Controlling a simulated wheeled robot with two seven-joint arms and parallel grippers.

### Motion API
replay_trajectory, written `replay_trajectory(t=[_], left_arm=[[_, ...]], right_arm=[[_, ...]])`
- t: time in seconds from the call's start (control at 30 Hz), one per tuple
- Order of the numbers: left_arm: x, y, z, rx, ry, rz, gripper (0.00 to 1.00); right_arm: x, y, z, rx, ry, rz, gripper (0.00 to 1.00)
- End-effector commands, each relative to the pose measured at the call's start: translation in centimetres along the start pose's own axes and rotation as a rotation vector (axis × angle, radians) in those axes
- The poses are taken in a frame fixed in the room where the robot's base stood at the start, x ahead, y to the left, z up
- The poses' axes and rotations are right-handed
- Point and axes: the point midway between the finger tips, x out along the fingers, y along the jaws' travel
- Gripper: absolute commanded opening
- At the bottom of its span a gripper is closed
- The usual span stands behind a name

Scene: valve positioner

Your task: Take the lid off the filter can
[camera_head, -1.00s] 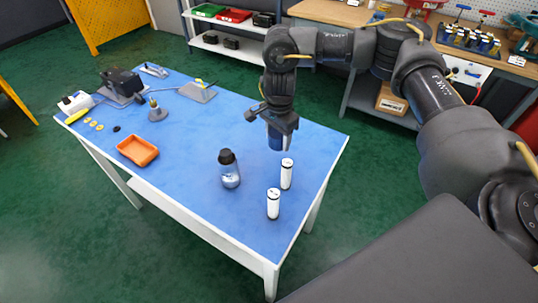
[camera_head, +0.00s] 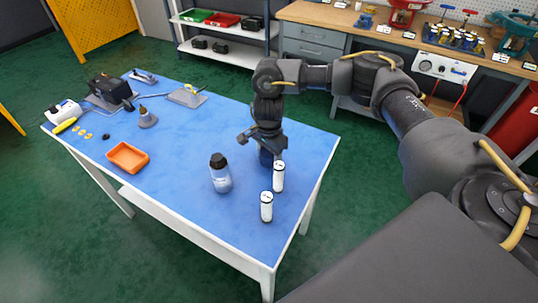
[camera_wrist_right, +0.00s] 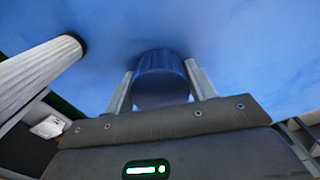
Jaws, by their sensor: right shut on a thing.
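My right gripper (camera_head: 267,150) points down over the near right part of the blue table. It is shut on a dark blue ribbed round piece (camera_head: 267,158), which looks like a lid. In the right wrist view the same ribbed piece (camera_wrist_right: 162,68) sits between both fingers (camera_wrist_right: 160,85), with its flat face towards the palm. It is low over the table; I cannot tell whether it touches it or what is under it. A clear container with a black top (camera_head: 221,178) stands upright to its left; I cannot tell whether this is the filter can. My left gripper is not in view.
Two white cylinders (camera_head: 279,178) (camera_head: 266,207) stand close by; a white ribbed one shows in the wrist view (camera_wrist_right: 38,70). An orange tray (camera_head: 128,157), a grey funnel-like part (camera_head: 147,119) and small yellow parts lie to the left. The table middle is clear.

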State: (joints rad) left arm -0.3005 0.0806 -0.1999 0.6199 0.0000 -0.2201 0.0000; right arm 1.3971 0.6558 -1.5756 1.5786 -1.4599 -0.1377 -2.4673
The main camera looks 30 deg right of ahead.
Motion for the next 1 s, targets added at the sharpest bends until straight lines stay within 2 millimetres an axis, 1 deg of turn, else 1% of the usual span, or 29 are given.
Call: replay_trajectory(t=[0.07, 0.1, 0.23, 0.27, 0.5, 0.6, 0.67, 0.77, 1.0], left_arm=[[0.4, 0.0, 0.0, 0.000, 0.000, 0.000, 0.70], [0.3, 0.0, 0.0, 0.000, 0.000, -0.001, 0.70], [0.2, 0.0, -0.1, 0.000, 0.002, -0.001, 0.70], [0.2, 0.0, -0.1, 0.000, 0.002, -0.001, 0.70], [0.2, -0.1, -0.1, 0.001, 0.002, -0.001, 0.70], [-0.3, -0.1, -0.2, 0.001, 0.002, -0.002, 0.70], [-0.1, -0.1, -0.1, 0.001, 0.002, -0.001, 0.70], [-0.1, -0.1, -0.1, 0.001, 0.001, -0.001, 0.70], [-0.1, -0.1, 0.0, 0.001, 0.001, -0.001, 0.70]], right_arm=[[0.4, 0.0, 0.0, 0.000, 0.000, 0.000, 0.28], [0.3, 0.0, 0.0, 0.000, 0.000, 0.000, 0.58], [0.3, 0.0, 0.0, 0.000, 0.000, 0.000, 0.75], [0.3, 0.0, 0.0, 0.000, 0.000, 0.000, 0.77], [0.2, 0.0, 0.0, 0.000, 0.000, 0.000, 0.77], [-0.3, 0.0, 0.0, 0.000, 0.000, 0.000, 0.77], [-0.8, -0.1, 0.0, -0.002, 0.001, -0.003, 0.77], [-2.6, -0.1, -0.1, -0.002, 0.002, -0.005, 0.77], [-7.7, -0.1, -0.1, -0.002, 0.003, -0.005, 0.77]])
